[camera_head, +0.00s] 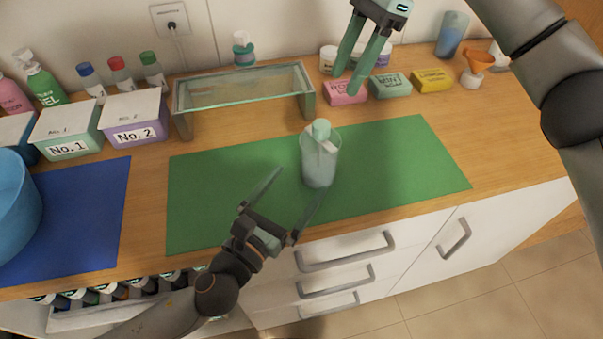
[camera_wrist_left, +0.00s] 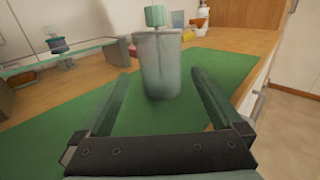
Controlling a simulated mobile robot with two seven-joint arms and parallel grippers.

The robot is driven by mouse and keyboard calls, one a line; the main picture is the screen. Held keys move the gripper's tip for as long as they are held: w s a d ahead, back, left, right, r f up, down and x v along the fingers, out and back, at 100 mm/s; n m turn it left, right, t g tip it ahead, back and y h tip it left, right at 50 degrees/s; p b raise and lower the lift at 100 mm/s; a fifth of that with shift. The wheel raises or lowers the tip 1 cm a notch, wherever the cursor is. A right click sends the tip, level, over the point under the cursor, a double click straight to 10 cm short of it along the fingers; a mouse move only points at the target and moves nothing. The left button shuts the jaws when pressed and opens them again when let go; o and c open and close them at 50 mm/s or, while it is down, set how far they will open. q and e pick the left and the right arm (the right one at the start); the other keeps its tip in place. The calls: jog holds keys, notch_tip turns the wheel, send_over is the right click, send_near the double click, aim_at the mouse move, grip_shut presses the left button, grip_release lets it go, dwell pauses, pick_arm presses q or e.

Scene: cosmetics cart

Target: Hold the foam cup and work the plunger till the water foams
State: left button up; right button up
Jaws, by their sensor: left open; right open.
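The foam cup (camera_head: 319,168) stands upright on the green mat (camera_head: 220,199). It is a clear cup with pale, cloudy contents. Its plunger has a mint-green knob (camera_head: 321,128) that sticks up above the rim. In the left wrist view the cup (camera_wrist_left: 158,68) stands ahead, beyond the fingertips. My left gripper (camera_head: 294,190) is open and low over the mat, with the cup in front of its fingers and apart from them. My right gripper (camera_head: 345,82) is open and empty, above the soaps behind the mat and to the right of the cup.
A glass-topped stand (camera_head: 245,88) is behind the mat. Soap bars, including a yellow one (camera_head: 433,80), lie at the back right. Boxes No. 1 (camera_head: 66,130) and No. 2 (camera_head: 134,117) stand at the left. A blue tub (camera_head: 15,200) is at the far left. The mat around the cup is clear.

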aim_at(327, 145)
pick_arm(q)
jog(key=x, duration=1.2)
jog(key=shift+w, duration=0.15)
